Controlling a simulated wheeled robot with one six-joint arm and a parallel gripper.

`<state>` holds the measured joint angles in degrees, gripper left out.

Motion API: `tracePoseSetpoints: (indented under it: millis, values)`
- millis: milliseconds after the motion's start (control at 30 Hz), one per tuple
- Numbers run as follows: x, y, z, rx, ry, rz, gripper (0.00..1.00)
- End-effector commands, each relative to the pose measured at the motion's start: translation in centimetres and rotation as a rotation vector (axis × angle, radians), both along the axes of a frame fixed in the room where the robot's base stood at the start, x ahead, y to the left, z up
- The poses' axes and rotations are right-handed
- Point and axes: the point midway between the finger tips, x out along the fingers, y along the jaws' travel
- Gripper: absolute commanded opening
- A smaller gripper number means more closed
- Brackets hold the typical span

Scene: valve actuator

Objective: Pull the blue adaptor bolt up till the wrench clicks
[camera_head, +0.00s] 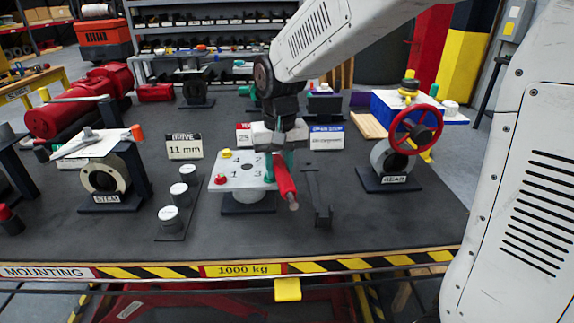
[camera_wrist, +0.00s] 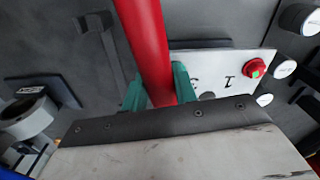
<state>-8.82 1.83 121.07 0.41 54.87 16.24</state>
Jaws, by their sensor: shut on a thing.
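My gripper (camera_head: 280,165) is shut on the red handle of a wrench (camera_head: 286,182). The handle slants down toward the front of the table, past the right edge of the white numbered plate (camera_head: 238,181). In the wrist view the teal fingers (camera_wrist: 160,92) sit on either side of the red handle (camera_wrist: 146,40), with the plate (camera_wrist: 222,62) to the right. A red bolt (camera_head: 220,179) and a yellow bolt (camera_head: 227,153) stand at the plate's left corners. The blue adaptor bolt and the wrench's head cannot be made out; my gripper covers the plate's right side.
A dark empty holder (camera_head: 317,197) stands right of the handle. The stem stand (camera_head: 107,180) is at left, with several white-topped cylinders (camera_head: 178,194) between. The gear stand with its red handwheel (camera_head: 415,130) is at right. The table's front middle is clear.

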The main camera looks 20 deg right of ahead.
Motion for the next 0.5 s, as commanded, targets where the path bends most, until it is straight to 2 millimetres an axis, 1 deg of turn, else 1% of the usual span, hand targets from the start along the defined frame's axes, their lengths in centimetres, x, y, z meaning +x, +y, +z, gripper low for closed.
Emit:
tracePoseSetpoints:
  millis: [100, 500]
  values:
    - [0.10, 0.25, -0.01, -0.001, -0.002, -0.017, 0.00]
    - [0.06, -0.12, -0.09, -0.005, 0.001, -0.033, 0.00]
